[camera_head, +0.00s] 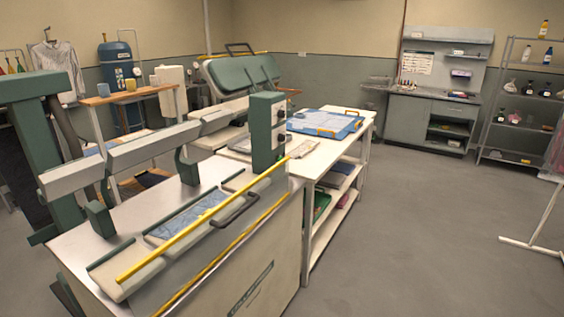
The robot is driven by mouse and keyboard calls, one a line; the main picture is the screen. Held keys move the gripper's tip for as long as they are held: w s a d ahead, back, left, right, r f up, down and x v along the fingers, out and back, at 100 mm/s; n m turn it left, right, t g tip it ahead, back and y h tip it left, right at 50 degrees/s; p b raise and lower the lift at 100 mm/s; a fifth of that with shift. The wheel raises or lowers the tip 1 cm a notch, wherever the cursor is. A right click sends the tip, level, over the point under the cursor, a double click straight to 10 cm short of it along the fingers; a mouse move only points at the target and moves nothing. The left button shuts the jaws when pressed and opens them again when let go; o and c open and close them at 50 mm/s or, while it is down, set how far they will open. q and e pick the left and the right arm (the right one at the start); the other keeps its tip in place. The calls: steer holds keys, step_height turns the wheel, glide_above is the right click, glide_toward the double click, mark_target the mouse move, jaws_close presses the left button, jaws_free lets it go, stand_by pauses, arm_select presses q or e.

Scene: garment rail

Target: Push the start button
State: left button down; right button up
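A press machine with a pale, metal-topped cabinet (270,235) stands in front of me on the left. A green upright control box (266,145) rises at its far right end. Small round controls (281,114) show on the right face of the box. They are too small to tell which one is the start button. A blue folded cloth (190,215) lies on the machine's long narrow bed, behind a yellow bar (205,222) and a dark handle (235,210). Neither of my grippers is in view.
A white table (310,165) with lower shelves adjoins the machine and carries a blue tray (325,121). A second green press (240,75) stands behind. A grey cabinet (410,119) and a wire shelf (500,105) line the back right. The grey floor at right is open, except for a white stand (535,245).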

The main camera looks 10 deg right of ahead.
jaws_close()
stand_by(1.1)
